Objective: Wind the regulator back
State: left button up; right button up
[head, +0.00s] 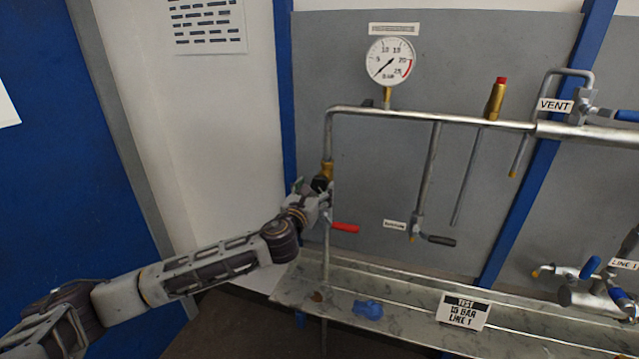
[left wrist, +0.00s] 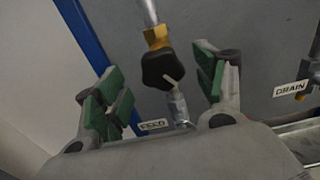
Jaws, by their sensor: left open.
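The regulator has a black lobed knob (left wrist: 165,67) below a brass body (left wrist: 157,36), on the vertical pipe at the left of the rig. In the head view the brass body (head: 327,168) shows just above my left gripper (head: 318,188). In the left wrist view my left gripper (left wrist: 158,85) is open, its green-padded fingers on either side of the knob with gaps to it. The pressure gauge (head: 390,62) above has its needle pointing to the lower left. My right gripper is not in view.
A red-handled valve (head: 344,227) sits just below the gripper, near a FEED label (left wrist: 153,125). A drain valve (head: 418,232) hangs to the right. A blue object (head: 367,309) and a test sign (head: 464,312) are on the bench (head: 400,312).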

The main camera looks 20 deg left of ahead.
aim_at(318, 185)
pick_arm(q)
jog(key=shift+w, duration=1.6)
jog(key=shift+w+d, duration=0.1)
jog(key=shift+w, duration=0.45)
jog(key=c, duration=1)
jog(key=shift+n, duration=0.3)
